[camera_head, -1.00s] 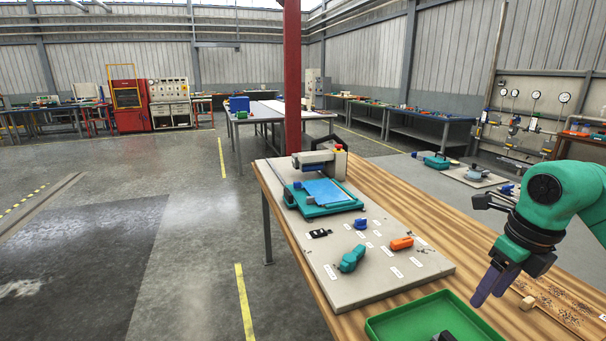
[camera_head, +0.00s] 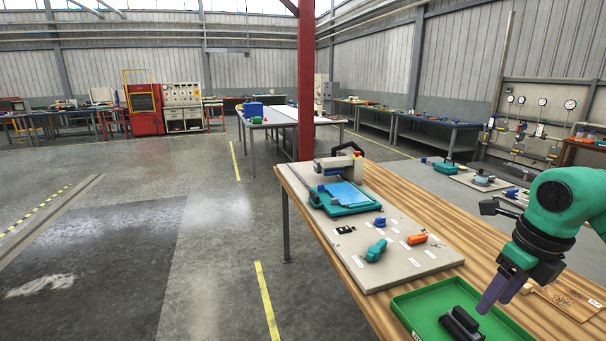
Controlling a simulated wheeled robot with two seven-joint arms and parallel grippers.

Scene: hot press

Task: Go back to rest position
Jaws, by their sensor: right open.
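My right gripper (camera_head: 502,291) hangs at the right on its green arm. Its purple fingers point down over the right side of the green tray (camera_head: 405,300), above the tabletop. It is open and I see nothing between the fingers. The hot press (camera_head: 338,186), grey with a teal base and a light blue plate, stands on the grey board (camera_head: 398,278) on the wooden table (camera_head: 425,205). My left gripper is out of view.
A black part (camera_head: 460,325) lies in the green tray. A teal part (camera_head: 376,250), an orange part (camera_head: 417,239) and a small blue part (camera_head: 380,222) lie on the board. A red post (camera_head: 306,90) rises behind the table. Floor to the left is clear.

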